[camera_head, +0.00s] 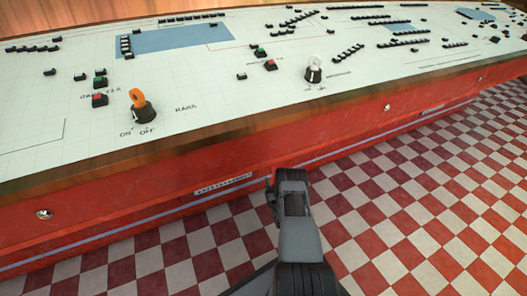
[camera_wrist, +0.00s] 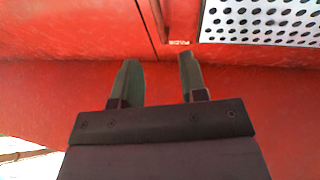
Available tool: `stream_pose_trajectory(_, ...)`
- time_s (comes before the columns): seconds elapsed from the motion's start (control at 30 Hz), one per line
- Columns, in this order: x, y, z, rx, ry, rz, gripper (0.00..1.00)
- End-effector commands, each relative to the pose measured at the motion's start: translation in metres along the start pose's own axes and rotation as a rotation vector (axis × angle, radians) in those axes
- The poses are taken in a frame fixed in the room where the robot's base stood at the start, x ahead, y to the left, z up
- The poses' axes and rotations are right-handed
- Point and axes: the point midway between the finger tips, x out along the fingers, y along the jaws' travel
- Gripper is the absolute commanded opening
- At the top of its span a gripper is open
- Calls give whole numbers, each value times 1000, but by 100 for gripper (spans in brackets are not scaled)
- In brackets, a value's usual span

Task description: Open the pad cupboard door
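My gripper (camera_head: 285,178) is low at the red front of a console in the head view. In the wrist view my gripper (camera_wrist: 158,62) has its two fingers apart with nothing between them. A red panel (camera_wrist: 75,30) fills the view beyond the fingertips, with a dark vertical seam (camera_wrist: 153,22) near the middle top. This may be the edge of the pad cupboard door, but I cannot tell. No handle is clearly visible there. I cannot tell whether the fingertips touch the red surface.
The console's white top (camera_head: 200,75) carries switches, an orange key switch (camera_head: 140,104) and a pale one (camera_head: 314,70). Round silver fittings (camera_head: 44,214) sit on the red front. A perforated plate (camera_wrist: 262,20) is at the wrist view's upper right. The checkered floor (camera_head: 420,190) is clear.

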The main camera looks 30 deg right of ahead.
Motion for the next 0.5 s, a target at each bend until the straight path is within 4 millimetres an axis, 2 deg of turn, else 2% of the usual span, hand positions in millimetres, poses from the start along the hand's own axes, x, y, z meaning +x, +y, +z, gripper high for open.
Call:
stream_pose_trajectory(0.17,11,6,-2,-3,40,7,39)
stream_pose_trajectory(0.5,74,12,-4,-6,41,14,39)
